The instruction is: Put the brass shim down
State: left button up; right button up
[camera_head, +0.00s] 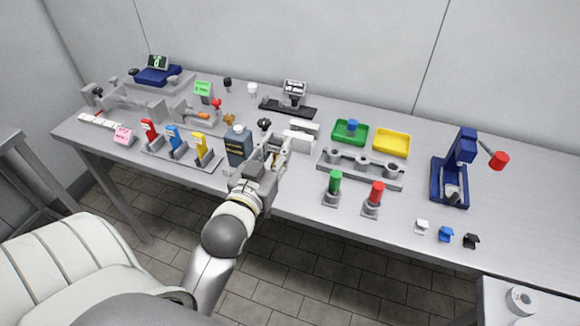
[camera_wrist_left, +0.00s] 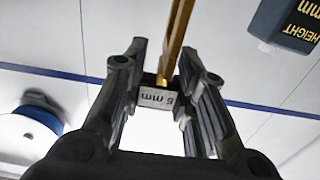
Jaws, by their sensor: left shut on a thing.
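My left gripper (camera_head: 274,147) is over the front part of the grey table (camera_head: 285,198), just right of a dark blue labelled block. In the left wrist view its two fingers (camera_wrist_left: 160,88) are closed around the brass shim (camera_wrist_left: 175,42). The shim is a thin, long golden strip that runs from between the fingers up past the top edge of that view. A small tag with "5 mm" on it (camera_wrist_left: 157,97) shows at its base between the fingers. In the head view the gripper mostly hides the shim. My right gripper is in neither view.
The dark blue block (camera_head: 238,147) stands close left of the gripper; it also shows in the left wrist view (camera_wrist_left: 288,22). A white block (camera_head: 299,140) is just right. Green and red handled pieces (camera_head: 334,184) stand farther right.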

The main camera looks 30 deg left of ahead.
pick_arm(q)
jog(key=shift+w+a+f, duration=0.1)
jog(key=shift+w+f, duration=0.95)
jog(key=shift+f, duration=0.55)
jog(key=shift+w+a+f, duration=0.15)
jog(key=shift+w+f, duration=0.95)
jog(key=shift+f, duration=0.45)
jog(key=shift+w+a+f, duration=0.1)
jog(key=shift+w+f, duration=0.95)
jog(key=shift+f, duration=0.55)
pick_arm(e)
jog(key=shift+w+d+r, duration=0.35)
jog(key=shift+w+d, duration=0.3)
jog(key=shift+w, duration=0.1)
pick_arm(q)
jog(key=o, duration=1)
jog(key=shift+f, duration=0.1)
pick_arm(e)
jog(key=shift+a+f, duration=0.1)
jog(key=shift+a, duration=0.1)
